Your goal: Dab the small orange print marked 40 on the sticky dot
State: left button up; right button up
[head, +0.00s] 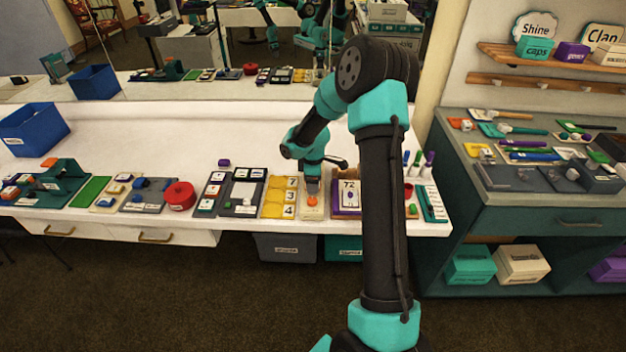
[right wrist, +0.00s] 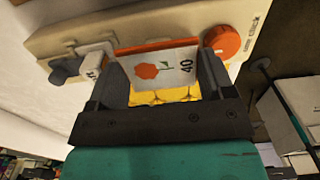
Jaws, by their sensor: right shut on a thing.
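The small print marked 40 (right wrist: 180,65) is a white piece with an orange flower and an orange upper edge, between the fingers of my right gripper (right wrist: 164,78) in the right wrist view. The gripper is shut on it. In the head view, my right gripper (head: 313,184) is low over a narrow beige board (head: 312,213) on the white counter. This board (right wrist: 150,22) also shows just beyond the fingers in the right wrist view, with a round orange knob (right wrist: 222,40) on it. I cannot pick out the sticky dot. My left gripper is not in view.
Left of the beige board is a yellow board (head: 273,209) with number cards; right of it is a purple-edged board with a 72 card (head: 349,193). A red round tin (head: 179,195) and blue bin (head: 33,128) stand further left. The counter behind is mostly clear.

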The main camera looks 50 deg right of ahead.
jog(key=shift+f, duration=0.35)
dwell(1.5)
jog(key=shift+r, duration=0.15)
jog(key=shift+r, duration=2.9)
jog(key=w+a+m, duration=0.2)
jog(key=w+a, duration=0.2)
jog(key=a, duration=0.1)
jog(key=w+a+f+m, duration=0.1)
jog(key=w+a, duration=0.3)
jog(key=a, duration=0.1)
jog(key=w+a+f+m, duration=0.1)
jog(key=w+a+m, duration=0.1)
jog(key=w+a, duration=0.2)
jog(key=shift+w+a+f+m, duration=0.1)
jog(key=shift+w+a+m, duration=0.05)
jog(key=shift+a, duration=0.25)
jog(key=shift+w+a+f+m, duration=0.1)
jog(key=shift+a+m, duration=0.05)
jog(key=shift+a, duration=0.25)
jog(key=w+a+f+m, duration=0.1)
jog(key=w+a+m, duration=0.2)
jog(key=a, duration=0.7)
jog(key=w+a+f+m, duration=0.1)
jog(key=w+a+m, duration=0.2)
jog(key=a, duration=0.6)
jog(key=shift+w+a, duration=0.35)
jog(key=shift+w, duration=0.05)
jog(key=shift+d, duration=0.1)
